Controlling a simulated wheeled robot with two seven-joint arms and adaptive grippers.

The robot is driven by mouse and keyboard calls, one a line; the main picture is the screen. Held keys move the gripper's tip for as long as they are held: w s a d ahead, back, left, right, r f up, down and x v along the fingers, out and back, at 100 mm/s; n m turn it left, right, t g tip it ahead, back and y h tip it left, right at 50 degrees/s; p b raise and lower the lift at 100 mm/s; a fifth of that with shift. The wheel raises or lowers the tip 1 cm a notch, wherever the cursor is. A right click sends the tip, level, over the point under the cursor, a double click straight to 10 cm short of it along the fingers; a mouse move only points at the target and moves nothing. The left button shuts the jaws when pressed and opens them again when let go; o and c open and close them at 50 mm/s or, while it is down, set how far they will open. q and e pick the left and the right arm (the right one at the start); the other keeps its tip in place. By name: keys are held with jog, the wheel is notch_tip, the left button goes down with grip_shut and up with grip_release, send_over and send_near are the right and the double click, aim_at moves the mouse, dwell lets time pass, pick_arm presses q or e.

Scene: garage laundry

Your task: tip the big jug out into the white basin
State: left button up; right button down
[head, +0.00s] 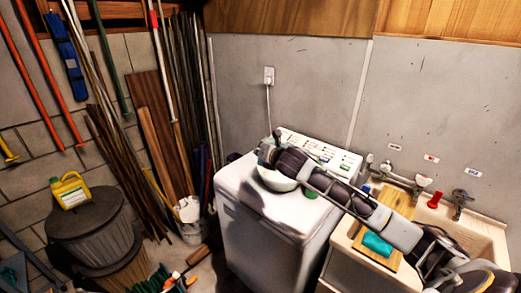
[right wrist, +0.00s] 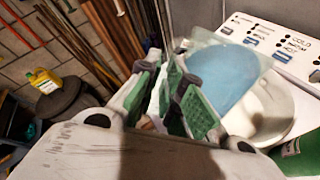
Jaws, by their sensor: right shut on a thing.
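The white basin (head: 281,184) sits on top of the washing machine, partly hidden by my right arm. Its pale rim also shows in the right wrist view (right wrist: 276,112). My right gripper (head: 270,149) is over the basin. In the right wrist view its green-padded fingers (right wrist: 172,95) are shut on a pale part of what looks like the big jug. A translucent pale-blue body (right wrist: 222,80) shows just beyond the fingers, over the basin. I cannot tell how far it is tilted or whether anything runs out. My left gripper is not in view.
The washing machine (head: 250,218) has a raised control panel behind the basin. A green item (head: 310,193) is right of the basin. A sink (head: 480,232) with a wooden board and teal cloth stands at right. A yellow jug (head: 70,190) sits on a grey bin at left.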

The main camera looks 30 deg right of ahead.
aim_at(269, 140)
jog(key=shift+w+d+r+m+g+y+p, duration=0.3)
jog(key=shift+d+r+m+g+y+p, duration=0.35)
jog(key=shift+r+m+p, duration=0.4)
jog(key=shift+w+d+m+g+y+p, duration=0.4)
jog(key=shift+d+m+y, duration=0.1)
jog(key=shift+d, duration=0.15)
jog(key=shift+w+d+m+g+y+p, duration=0.25)
jog(key=shift+d+m+g+y+p, duration=0.15)
jog(key=shift+d, duration=0.25)
jog(key=w+d+r+m+g+y, duration=0.2)
jog(key=w+d+r+m+y, duration=0.2)
jog(key=d, duration=0.4)
jog(key=shift+r, duration=0.15)
dwell(1.5)
dwell(0.6)
jog(key=shift+r, duration=0.1)
jog(key=shift+r, duration=2.95)
